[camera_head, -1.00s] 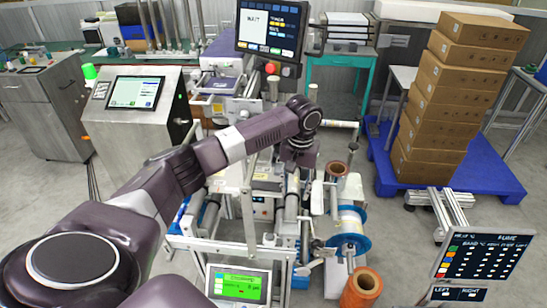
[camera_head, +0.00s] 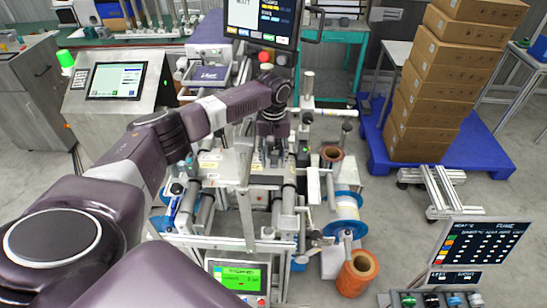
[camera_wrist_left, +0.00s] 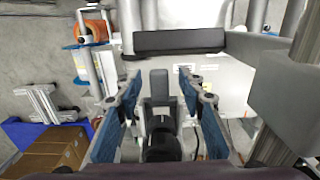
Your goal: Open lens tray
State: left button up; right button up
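My left gripper (camera_head: 274,152) hangs pointing down over the middle of the film machine (camera_head: 240,172). In the left wrist view its two blue-padded fingers (camera_wrist_left: 159,80) are spread apart. A small dark grey upright block (camera_wrist_left: 159,84) shows between the fingers; whether they touch it I cannot tell. A black bar (camera_wrist_left: 180,41) on a light grey housing lies just beyond the fingertips. I cannot tell for sure which part is the lens tray, as the arm and gripper hide part of the machine. My right gripper is out of view.
Blue-flanged reels (camera_head: 342,212) and a copper-coloured roll (camera_head: 357,273) stand at the machine's right. A green-lit display (camera_head: 238,276) is at its front. Stacked cartons (camera_head: 432,95) stand on a blue pallet (camera_head: 480,160). A console with a screen (camera_head: 115,81) is at left.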

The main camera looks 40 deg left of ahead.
pick_arm(q)
jog(key=shift+f, duration=0.25)
jog(key=shift+d, duration=0.1)
grip_shut()
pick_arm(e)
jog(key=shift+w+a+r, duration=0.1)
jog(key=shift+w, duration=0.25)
